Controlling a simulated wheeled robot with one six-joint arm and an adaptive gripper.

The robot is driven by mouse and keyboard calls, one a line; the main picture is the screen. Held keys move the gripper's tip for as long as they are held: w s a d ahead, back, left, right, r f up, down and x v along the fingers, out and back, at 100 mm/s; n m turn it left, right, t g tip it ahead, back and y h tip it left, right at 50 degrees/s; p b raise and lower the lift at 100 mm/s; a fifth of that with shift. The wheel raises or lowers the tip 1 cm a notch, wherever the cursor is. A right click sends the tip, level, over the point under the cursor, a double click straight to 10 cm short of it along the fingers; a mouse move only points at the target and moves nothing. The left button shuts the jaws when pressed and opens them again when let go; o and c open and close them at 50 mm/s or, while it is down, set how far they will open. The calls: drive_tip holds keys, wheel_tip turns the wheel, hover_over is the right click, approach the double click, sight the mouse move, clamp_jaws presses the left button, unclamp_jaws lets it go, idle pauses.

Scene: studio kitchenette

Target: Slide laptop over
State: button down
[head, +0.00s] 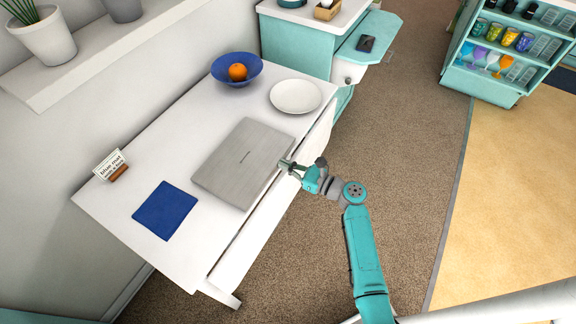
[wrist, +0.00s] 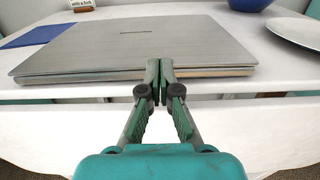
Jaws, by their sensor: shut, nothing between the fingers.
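A closed grey laptop (head: 240,160) lies flat on the white table, along its front edge. It also fills the middle of the wrist view (wrist: 130,45). My gripper (head: 283,163) is at the laptop's front edge, towards its right end. In the wrist view my gripper (wrist: 159,68) is shut and empty, its fingertips at the laptop's near edge; I cannot tell whether they touch it. A blue square mat (head: 165,210) lies flat on the table to the left of the laptop, with bare table between them.
A blue bowl (head: 221,74) with an orange (head: 238,72) and a white plate (head: 296,96) stand to the right of the laptop. A small sign (head: 110,165) stands at the back left. The white table (head: 125,200) is clear around the mat.

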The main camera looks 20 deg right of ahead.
sight(267, 156)
drive_tip(key=x, duration=0.7)
drive_tip(key=shift+s, duration=0.1)
